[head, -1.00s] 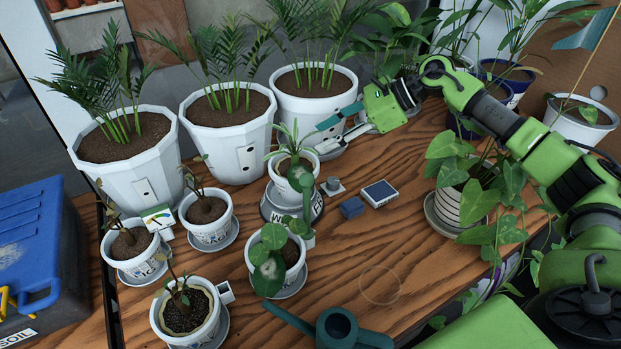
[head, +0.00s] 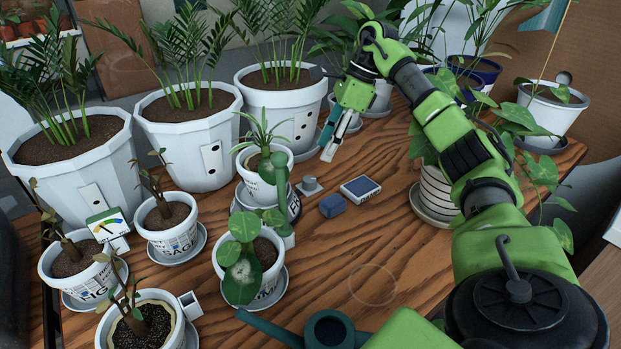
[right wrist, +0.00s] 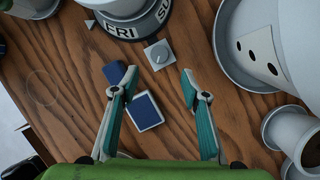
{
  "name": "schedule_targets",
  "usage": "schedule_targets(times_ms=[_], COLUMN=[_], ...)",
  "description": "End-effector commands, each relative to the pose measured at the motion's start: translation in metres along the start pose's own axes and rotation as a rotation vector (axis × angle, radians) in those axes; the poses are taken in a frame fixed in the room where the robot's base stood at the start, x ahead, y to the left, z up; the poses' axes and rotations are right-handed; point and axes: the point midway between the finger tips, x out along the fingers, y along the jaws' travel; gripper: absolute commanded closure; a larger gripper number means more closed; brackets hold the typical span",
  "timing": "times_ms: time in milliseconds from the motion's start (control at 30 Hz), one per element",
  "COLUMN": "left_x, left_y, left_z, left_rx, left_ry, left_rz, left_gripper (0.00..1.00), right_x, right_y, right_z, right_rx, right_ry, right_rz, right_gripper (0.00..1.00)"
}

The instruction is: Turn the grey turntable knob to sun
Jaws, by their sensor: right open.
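The grey knob (head: 310,186) sits on a small square plate on the wooden table, just right of the turntable. It also shows in the right wrist view (right wrist: 159,56), ahead of the fingertips. The turntable (head: 293,207) is a dark ring with white lettering under a small potted plant (head: 252,160). In the right wrist view its rim (right wrist: 128,36) reads FRI, with SU partly visible to the right. My right gripper (head: 331,150) is open and empty, pointing down above and behind the knob; its spread fingers (right wrist: 157,72) flank the knob's near side in the right wrist view. My left gripper is not in view.
A blue block (head: 333,206) and a small solar panel (head: 361,189) lie right of the knob. Large white palm pots (head: 205,150) stand behind. A teal watering can (head: 330,331) is at the front.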

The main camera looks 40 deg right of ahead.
Motion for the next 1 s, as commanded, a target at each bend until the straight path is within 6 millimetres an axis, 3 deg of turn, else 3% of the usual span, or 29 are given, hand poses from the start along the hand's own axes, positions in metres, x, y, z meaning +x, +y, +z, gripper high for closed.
schedule_targets(times_ms=[33, 200, 400, 600, 867, 900, 1000], left_x=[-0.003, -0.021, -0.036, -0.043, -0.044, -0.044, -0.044], left_y=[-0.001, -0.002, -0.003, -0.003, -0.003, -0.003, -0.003], left_z=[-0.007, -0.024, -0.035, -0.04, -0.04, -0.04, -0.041], left_rx=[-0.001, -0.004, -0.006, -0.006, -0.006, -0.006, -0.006], left_ry=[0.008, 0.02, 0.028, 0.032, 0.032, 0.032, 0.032], left_rz=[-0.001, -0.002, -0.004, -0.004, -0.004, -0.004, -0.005], left_gripper=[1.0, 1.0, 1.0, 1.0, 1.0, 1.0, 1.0], right_x=[0.015, 0.051, 0.082, 0.095, 0.096, 0.096, 0.096], right_y=[0.001, 0.001, 0.001, 0.001, 0.0, 0.0, 0.0], right_z=[-0.002, -0.001, 0.0, 0.0, 0.001, 0.001, 0.001], right_rx=[-0.001, -0.002, -0.001, -0.002, -0.002, -0.002, -0.002], right_ry=[0.002, 0.001, 0.0, -0.001, -0.001, -0.001, -0.001], right_rz=[0.004, 0.005, 0.002, 0.001, 0.0, 0.0, 0.0], right_gripper=[0.58, 0.58, 0.58, 0.58, 0.58, 0.61, 0.87])
